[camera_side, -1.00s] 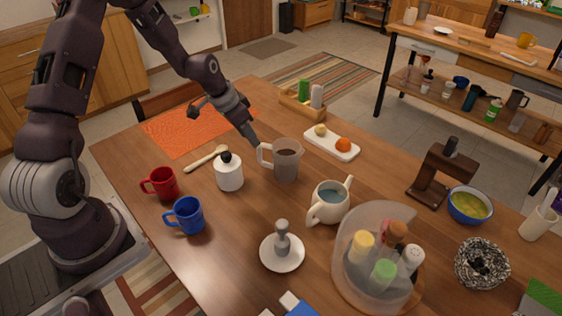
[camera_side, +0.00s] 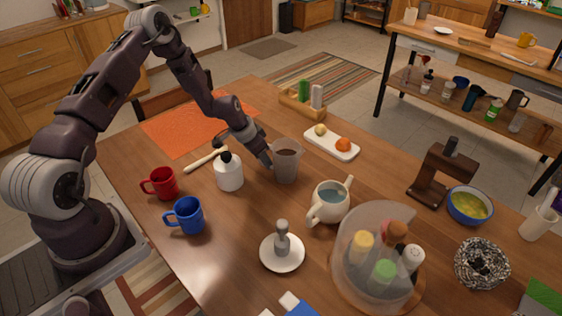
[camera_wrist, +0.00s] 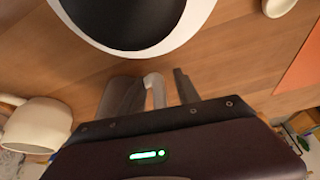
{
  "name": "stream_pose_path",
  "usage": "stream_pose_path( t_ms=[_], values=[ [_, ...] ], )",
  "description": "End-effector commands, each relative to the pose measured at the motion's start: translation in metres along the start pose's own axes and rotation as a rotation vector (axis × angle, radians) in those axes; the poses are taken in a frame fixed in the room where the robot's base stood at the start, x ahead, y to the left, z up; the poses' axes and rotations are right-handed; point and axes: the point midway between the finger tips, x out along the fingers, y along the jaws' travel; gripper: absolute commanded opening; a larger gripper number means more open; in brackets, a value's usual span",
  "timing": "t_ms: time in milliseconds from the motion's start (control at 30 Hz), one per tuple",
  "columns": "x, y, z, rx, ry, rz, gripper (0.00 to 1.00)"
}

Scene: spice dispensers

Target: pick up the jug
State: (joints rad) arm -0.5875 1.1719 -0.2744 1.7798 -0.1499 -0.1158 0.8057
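The jug (camera_side: 287,162) is a translucent grey cup with brown contents, standing upright on the wooden table in the side view. My gripper (camera_side: 267,162) is at its left side and covers its handle there. In the wrist view a pale curved piece, which looks like the jug handle (camera_wrist: 154,82), lies between the two fingers of my gripper (camera_wrist: 152,92). Gaps show on both sides of it, so the gripper is open around it.
A white bottle with a black top (camera_side: 229,172) stands close to the left of my gripper; it looms large in the wrist view (camera_wrist: 125,22). A cream pot (camera_side: 330,203) stands right of the jug. A white tray (camera_side: 332,146) lies behind. Red and blue mugs (camera_side: 186,216) stand front left.

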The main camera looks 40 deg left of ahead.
Motion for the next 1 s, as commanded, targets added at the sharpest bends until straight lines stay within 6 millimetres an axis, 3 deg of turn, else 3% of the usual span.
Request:
stream_pose_path(
  t_ms=[33,167,200,1000],
  values=[
    [-0.0001,0.0,0.0,0.0,0.0,0.0,0.28],
    [-0.0003,0.0,0.0001,0.0,0.0,0.0,0.02],
    [-0.0003,0.0,0.0,0.0,0.0,0.0,0.0],
    [-0.0006,0.0001,-0.0003,0.0,0.001,0.0,0.0]
  ],
)
